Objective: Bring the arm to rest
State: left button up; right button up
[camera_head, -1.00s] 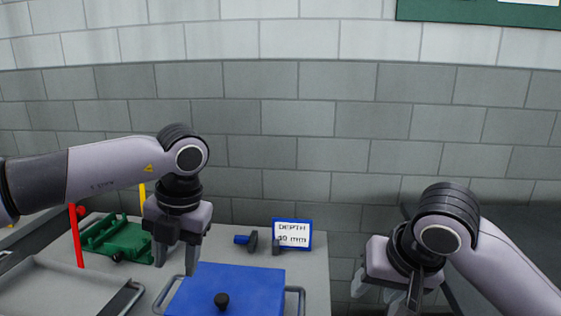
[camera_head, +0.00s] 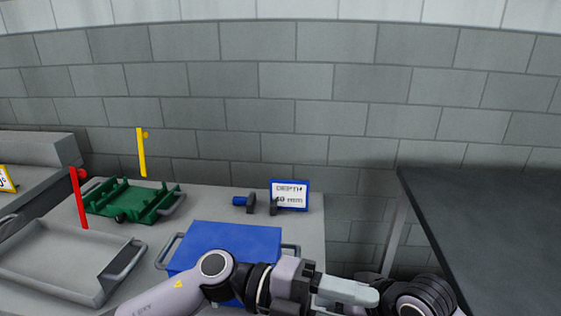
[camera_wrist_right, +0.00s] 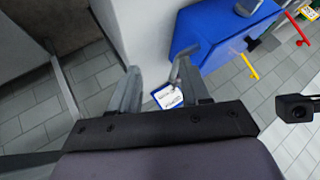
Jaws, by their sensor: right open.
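My left arm comes in from the bottom left of the head view, its wrist folded toward the right. The left gripper's body (camera_head: 291,283) is low in the middle, in front of the blue case; I cannot tell how its fingers stand. My right arm is folded low at the right, close beside it. Pale fingers show between the two wrists, partly overlapped. In the right wrist view my right gripper (camera_wrist_right: 160,76) is open, its two fingers apart with nothing held between them. The depth sign (camera_wrist_right: 168,96) shows beyond them, out of their grasp.
The blue case (camera_head: 225,243) stands on the grey table, a grey tray (camera_head: 60,262) and green fixture (camera_head: 133,203) to its left. Red (camera_head: 78,198) and yellow (camera_head: 141,152) rods show there. A blue-handled tool (camera_head: 243,202) lies by the sign (camera_head: 290,195). A dark table (camera_head: 485,215) is at right.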

pick_arm(q)
jog(key=w+a+f+n+t+y, duration=0.4)
jog(key=a+n+t, duration=0.3)
jog(key=n+t, duration=0.5)
jog(key=w+a+f+n+t+y, duration=0.1)
jog(key=w+a+f+n+t, duration=0.4)
jog(key=n+t, duration=0.7)
jog(key=s+a+f+n+g+y, duration=0.4)
jog(key=s+a+f, duration=0.3)
jog(key=f, duration=0.4)
jog(key=s+a+f+n+g+y, duration=0.4)
jog(key=s+a+f+n+y, duration=0.2)
jog(key=s+a+f, duration=0.2)
notch_tip(320, 180, down, 3)
jog(key=shift+a+r+n, duration=0.1)
jog(key=shift+a+n, duration=0.2)
jog(key=shift+a, duration=0.9)
pick_arm(e)
jog(key=s+d+f+n+t+h, duration=0.1)
jog(key=s+d+f, duration=0.4)
jog(key=s+f, duration=0.3)
jog(key=s+d+f+n+t+h, duration=0.1)
jog(key=s+d+f, duration=0.3)
jog(key=s+f, duration=0.4)
jog(key=shift+s+d+f+n+t+h, duration=0.3)
jog(key=shift+s+d+f+t+h, duration=0.1)
jog(key=shift+f+t+h, duration=0.35)
